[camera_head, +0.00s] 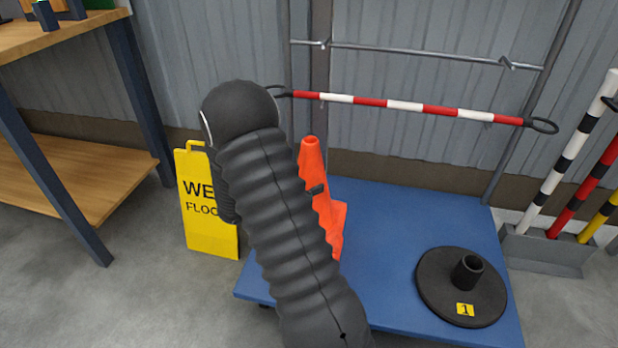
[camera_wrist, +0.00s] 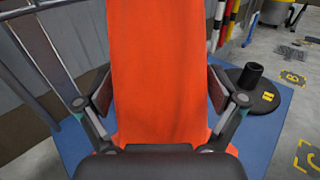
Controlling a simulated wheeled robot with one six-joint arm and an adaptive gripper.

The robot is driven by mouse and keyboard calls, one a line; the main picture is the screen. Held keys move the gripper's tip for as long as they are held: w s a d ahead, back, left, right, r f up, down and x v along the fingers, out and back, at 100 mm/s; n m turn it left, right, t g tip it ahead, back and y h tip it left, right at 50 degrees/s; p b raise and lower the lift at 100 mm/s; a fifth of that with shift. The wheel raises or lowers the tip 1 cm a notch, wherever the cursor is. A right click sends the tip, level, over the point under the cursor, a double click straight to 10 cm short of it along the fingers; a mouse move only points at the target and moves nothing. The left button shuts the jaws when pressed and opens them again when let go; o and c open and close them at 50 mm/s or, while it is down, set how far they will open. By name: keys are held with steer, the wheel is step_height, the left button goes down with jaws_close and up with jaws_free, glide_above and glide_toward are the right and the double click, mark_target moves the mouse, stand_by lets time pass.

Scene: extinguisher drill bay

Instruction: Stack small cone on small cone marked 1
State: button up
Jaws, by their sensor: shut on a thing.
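An orange cone (camera_head: 313,165) stands roughly upright behind my arm in the head view, over the blue platform. It fills the middle of the wrist view (camera_wrist: 158,60). My gripper (camera_wrist: 158,95) is shut on the orange cone, with one finger on each side. In the head view my arm hides most of the gripper and part of the cone. I cannot tell whether the cone's base touches the platform. The thing marked 1 looks like a black round base with a short tube (camera_head: 468,270), not a cone. It sits on the platform, right of the held cone.
The blue platform (camera_head: 400,220) has bare room between cone and black base. A red-white bar (camera_head: 405,106) hangs on a rack behind. A yellow wet-floor sign (camera_head: 208,215) and wooden bench (camera_head: 85,180) stand left. A holder (camera_head: 550,252) with striped poles stands right.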

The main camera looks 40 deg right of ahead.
step_height(320, 180, down, 14)
steer(key=b, duration=0.8)
steer(key=shift+r+b, duration=0.2)
steer(key=shift+b, duration=0.15)
steer(key=o, duration=1.4)
steer(key=shift+o, duration=0.2)
stand_by(0.3)
